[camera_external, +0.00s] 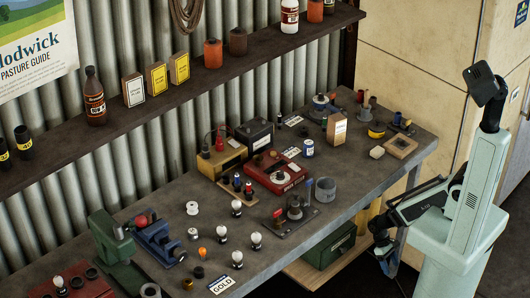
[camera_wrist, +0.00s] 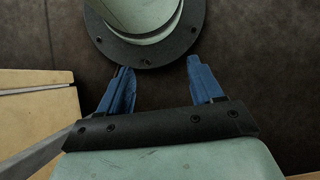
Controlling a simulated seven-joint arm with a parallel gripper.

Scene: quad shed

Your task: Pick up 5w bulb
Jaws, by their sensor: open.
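Several small bulbs with clear or white globes stand on the grey workbench (camera_external: 335,205), among them one bulb (camera_external: 236,206), another bulb (camera_external: 256,240) and a third bulb (camera_external: 237,258). A smaller orange bulb (camera_external: 202,252) stands just left of them. No wattage marking is legible, so I cannot tell which is the 5w bulb. My gripper (camera_external: 387,268) hangs low off the bench's right front side, well away from the bulbs. In the wrist view its two blue fingers (camera_wrist: 158,66) are spread apart with nothing between them. No bulb shows in that view.
A green vise (camera_external: 110,242), a blue vise (camera_external: 158,240) and a GOLD label (camera_external: 222,285) flank the bulbs. A shelf (camera_external: 200,82) overhangs the back. A green box (camera_external: 328,247) sits below the bench.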

